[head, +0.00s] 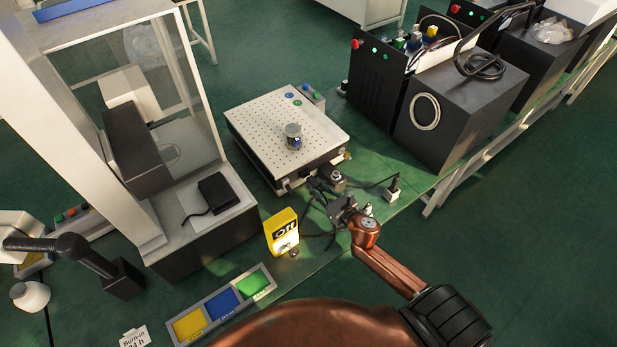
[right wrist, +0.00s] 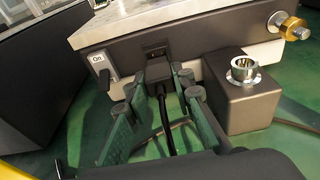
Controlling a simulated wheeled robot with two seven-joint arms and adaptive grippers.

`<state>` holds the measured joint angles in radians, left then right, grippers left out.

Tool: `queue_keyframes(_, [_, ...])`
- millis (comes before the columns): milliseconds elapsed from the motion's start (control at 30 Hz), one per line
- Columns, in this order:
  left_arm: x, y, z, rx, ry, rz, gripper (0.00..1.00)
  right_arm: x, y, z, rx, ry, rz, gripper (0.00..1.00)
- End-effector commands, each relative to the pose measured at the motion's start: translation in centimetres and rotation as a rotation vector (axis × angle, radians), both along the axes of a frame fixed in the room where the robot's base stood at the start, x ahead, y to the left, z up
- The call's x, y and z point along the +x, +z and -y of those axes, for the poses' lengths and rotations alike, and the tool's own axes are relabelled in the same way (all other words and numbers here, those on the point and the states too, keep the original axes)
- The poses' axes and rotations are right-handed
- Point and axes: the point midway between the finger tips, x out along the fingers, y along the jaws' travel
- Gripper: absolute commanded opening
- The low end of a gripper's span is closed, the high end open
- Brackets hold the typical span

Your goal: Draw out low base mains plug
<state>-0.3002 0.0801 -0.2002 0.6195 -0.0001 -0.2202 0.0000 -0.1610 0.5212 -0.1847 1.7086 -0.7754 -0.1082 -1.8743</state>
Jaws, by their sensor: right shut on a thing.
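The low base unit (head: 262,155) is a wide box with a pale perforated top. Its dark side in the right wrist view (right wrist: 215,55) carries a black mains inlet (right wrist: 155,50). A black mains plug (right wrist: 181,76) with a black cable (right wrist: 167,130) is in front of that inlet, between my right gripper's fingers. My right gripper (right wrist: 163,105) is shut on the plug; it also shows in the head view (head: 326,198) at the base's near corner. I cannot tell whether the plug still sits in the inlet. My left gripper is not in view.
A grey block with a metal connector (right wrist: 243,72) stands close right of the fingers. An "On" switch label (right wrist: 98,58) is at left. Black instruments (head: 450,120) are at right.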

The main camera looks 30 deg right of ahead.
Motion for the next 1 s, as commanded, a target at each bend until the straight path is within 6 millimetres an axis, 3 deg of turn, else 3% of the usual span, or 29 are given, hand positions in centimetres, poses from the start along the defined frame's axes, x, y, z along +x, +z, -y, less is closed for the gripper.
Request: queue_keyframes(1000, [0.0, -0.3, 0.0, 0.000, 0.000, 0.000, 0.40, -4.5, -0.1, 0.4, -0.001, -0.001, 0.001, 0.00])
